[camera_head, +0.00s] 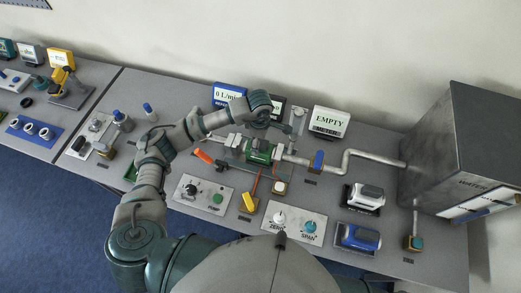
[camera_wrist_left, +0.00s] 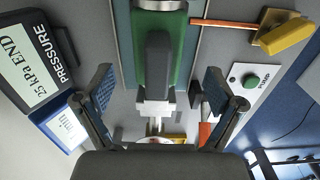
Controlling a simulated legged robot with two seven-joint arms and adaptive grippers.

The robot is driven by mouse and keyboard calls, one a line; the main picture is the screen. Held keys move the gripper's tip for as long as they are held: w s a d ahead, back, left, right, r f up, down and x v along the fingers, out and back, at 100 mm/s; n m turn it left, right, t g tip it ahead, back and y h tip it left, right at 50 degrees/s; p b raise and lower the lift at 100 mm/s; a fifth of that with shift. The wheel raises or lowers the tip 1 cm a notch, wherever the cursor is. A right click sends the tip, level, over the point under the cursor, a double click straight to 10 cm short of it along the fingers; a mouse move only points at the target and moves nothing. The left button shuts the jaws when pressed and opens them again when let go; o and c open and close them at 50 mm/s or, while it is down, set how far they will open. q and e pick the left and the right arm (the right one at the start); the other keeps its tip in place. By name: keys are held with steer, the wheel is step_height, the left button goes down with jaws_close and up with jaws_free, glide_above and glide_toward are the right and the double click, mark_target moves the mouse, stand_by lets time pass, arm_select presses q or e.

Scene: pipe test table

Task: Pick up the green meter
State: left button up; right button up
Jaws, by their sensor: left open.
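The green meter (camera_head: 258,152) sits in the pipe line at the middle of the table, below my left wrist in the head view. In the left wrist view its green body (camera_wrist_left: 186,55) shows at the top centre, with a dark grey bar along its middle and pale metal fittings below. My left gripper (camera_wrist_left: 156,82) is open, its two fingers spread on either side of the meter's line with nothing held. The fingertips are hard to make out in the head view. My right gripper is not in view.
A grey pipe (camera_head: 365,156) runs right to a large metal tank (camera_head: 455,150). An orange-handled tool (camera_head: 204,156), a yellow valve handle (camera_head: 249,201) and control panels (camera_head: 295,226) crowd the front.

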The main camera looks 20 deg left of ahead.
arm_select(q)
steer(key=shift+w+a+f+p, duration=0.1)
steer(key=shift+f+p, duration=0.3)
steer(key=shift+f, duration=1.2)
steer(key=shift+w+a+f+p, duration=0.1)
steer(key=shift+f+p, duration=0.25)
steer(key=shift+f, duration=1.2)
steer(key=shift+d+r, duration=0.1)
jaws_close()
